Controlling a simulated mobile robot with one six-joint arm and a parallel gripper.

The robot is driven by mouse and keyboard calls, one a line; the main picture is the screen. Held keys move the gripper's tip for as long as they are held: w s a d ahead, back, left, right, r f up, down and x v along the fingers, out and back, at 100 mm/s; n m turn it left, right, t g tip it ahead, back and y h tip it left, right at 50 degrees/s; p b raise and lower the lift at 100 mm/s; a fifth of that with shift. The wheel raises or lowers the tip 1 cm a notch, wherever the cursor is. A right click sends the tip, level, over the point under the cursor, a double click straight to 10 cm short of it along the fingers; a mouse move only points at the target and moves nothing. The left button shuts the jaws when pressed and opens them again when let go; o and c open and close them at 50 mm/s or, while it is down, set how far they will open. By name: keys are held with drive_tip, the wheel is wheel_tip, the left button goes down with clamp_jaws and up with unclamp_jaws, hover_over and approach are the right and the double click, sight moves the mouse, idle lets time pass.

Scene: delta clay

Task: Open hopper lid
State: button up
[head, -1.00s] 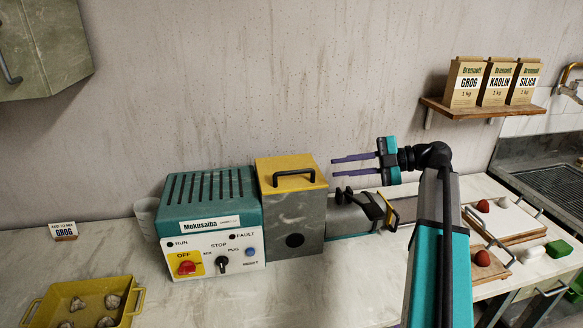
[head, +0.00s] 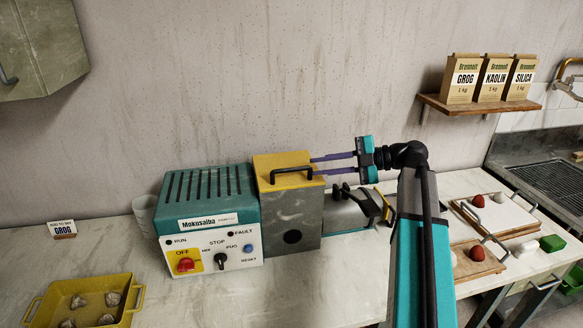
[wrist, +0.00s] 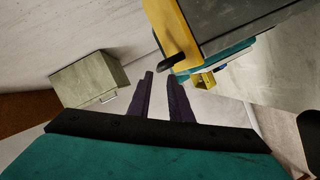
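The hopper is a grey metal box (head: 293,218) with a yellow lid (head: 272,161), which lies shut on top. A black bar handle (head: 288,171) stands on the lid. My gripper (head: 312,166) is open and empty, its two purple fingers pointing left at the lid's right edge. Its lower fingertip appears close to the right end of the handle; I cannot tell whether they touch. In the wrist view, the fingertips (wrist: 160,75) are apart. The black handle (wrist: 172,62) shows just right of them, and the yellow lid (wrist: 172,25) is above.
A teal control box (head: 208,199) with knobs adjoins the hopper's left. A metal barrel with a black clamp (head: 357,205) lies right, below my gripper. A yellow tray (head: 62,290) sits front left. A shelf with bags (head: 480,104) hangs at upper right.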

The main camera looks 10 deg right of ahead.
sight(299, 169)
drive_tip(key=p+x, duration=0.2)
drive_tip(key=x, duration=0.7)
drive_tip(key=shift+p, duration=0.35)
drive_tip(key=shift+c, duration=0.2)
clamp_jaws()
